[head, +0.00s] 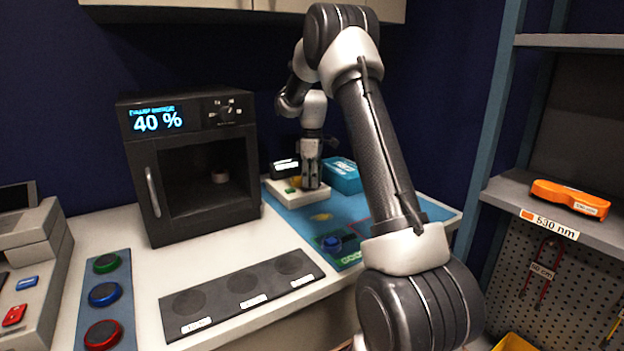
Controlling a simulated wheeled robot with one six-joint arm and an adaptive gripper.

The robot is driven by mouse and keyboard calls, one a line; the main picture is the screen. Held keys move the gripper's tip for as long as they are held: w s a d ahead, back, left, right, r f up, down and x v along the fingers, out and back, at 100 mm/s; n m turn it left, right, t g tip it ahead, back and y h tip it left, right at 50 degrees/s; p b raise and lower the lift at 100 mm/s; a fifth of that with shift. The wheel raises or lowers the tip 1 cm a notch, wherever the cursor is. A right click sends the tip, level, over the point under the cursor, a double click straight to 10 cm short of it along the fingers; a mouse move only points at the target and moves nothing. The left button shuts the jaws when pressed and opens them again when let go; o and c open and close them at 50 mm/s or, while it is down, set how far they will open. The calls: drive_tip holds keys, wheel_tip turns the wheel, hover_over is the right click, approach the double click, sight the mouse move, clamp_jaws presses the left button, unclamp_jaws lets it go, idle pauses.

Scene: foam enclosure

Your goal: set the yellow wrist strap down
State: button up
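My gripper (312,182) points down over a low white device (287,198) with a green button, at the back of the blue mat (285,232). The fingers are small and dark here, and I cannot tell whether they are open or shut. A small yellow patch shows just left of the fingertips; I cannot tell whether they hold it. A small flat yellow item (320,217) lies on the mat in front of the device. I cannot tell which of these, if either, is the yellow wrist strap.
A blue box (342,176) and a small black display (285,167) stand close to my gripper. A black chamber (190,165) reading 40 % stands left with its front open. A blue round object (332,244) sits on the mat. A dark three-spot strip (243,294) lies in front.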

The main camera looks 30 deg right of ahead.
wheel_tip(320, 180, up, 12)
drive_tip(key=s+a+r+m+t, duration=0.1)
drive_tip(key=s+a+r, duration=0.1)
drive_tip(key=s+r, duration=0.25)
drive_tip(key=s+a+r+m, duration=0.1)
drive_tip(key=s+a+r, duration=0.2)
drive_tip(key=s, duration=0.2)
drive_tip(key=s+a+r+m+t, duration=0.1)
drive_tip(key=s+a+m, duration=0.15)
drive_tip(key=s, duration=0.75)
drive_tip(key=s+a+m+t, duration=0.1)
drive_tip(key=s+a+m, duration=0.15)
drive_tip(key=s, duration=0.65)
drive_tip(key=s+f+m, duration=0.1)
drive_tip(key=s+f, duration=0.2)
drive_tip(key=s, duration=0.2)
drive_tip(key=s+a+f+m+t, duration=0.1)
drive_tip(key=s+f, duration=0.2)
drive_tip(key=s, duration=0.2)
drive_tip(key=shift+s+a, duration=0.25)
drive_tip(key=shift+a, duration=0.05)
drive_tip(key=shift+r, duration=0.1)
